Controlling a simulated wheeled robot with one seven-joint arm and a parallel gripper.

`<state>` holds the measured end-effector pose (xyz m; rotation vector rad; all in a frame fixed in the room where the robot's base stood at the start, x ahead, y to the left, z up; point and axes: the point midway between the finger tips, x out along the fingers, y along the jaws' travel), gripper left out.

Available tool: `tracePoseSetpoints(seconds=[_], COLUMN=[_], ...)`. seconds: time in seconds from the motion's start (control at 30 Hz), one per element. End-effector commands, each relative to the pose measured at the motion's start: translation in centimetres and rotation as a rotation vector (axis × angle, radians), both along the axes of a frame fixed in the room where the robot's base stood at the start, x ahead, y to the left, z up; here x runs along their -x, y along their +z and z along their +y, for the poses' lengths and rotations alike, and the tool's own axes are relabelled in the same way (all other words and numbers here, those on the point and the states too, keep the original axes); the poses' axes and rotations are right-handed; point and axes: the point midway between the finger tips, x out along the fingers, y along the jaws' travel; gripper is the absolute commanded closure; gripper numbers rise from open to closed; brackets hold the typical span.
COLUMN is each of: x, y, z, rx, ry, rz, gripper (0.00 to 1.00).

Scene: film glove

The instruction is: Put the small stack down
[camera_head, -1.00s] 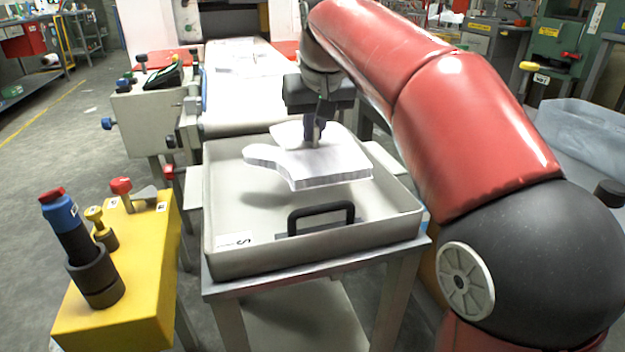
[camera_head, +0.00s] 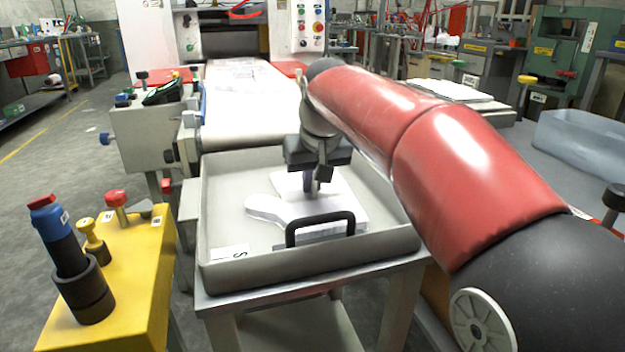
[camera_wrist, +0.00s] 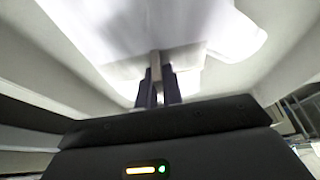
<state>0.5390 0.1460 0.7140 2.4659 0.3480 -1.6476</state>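The small stack (camera_head: 345,208) is white, flat and glove-shaped, with a rounded lobe at its left. It lies low inside the grey tray (camera_head: 225,275), at or very close to the tray floor; I cannot tell if it fully rests there. My gripper (camera_head: 316,190) points down over its middle, its dark fingers close together on a grey upright piece at the stack. In the wrist view the fingers (camera_wrist: 159,85) stand against the white stack (camera_wrist: 190,30). The tray's black handle (camera_head: 320,222) hides part of the stack's near edge.
The tray stands on a metal table (camera_head: 300,300). A conveyor (camera_head: 245,90) lies behind it. A yellow block (camera_head: 125,290) with knobs and a dark cylinder is at the left. A translucent bin (camera_head: 585,145) is at the far right.

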Motion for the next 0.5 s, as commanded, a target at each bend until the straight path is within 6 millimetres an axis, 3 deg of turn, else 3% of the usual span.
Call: tracePoseSetpoints(seconds=[0.03, 0.17, 0.5], x=[0.0, 0.0, 0.06], y=[0.01, 0.01, 0.54], z=[-0.01, -0.01, -0.03], rx=[0.0, 0.0, 0.0], ry=[0.0, 0.0, 0.0], rz=[0.0, 0.0, -0.001], gripper=[0.86, 0.7, 0.7])
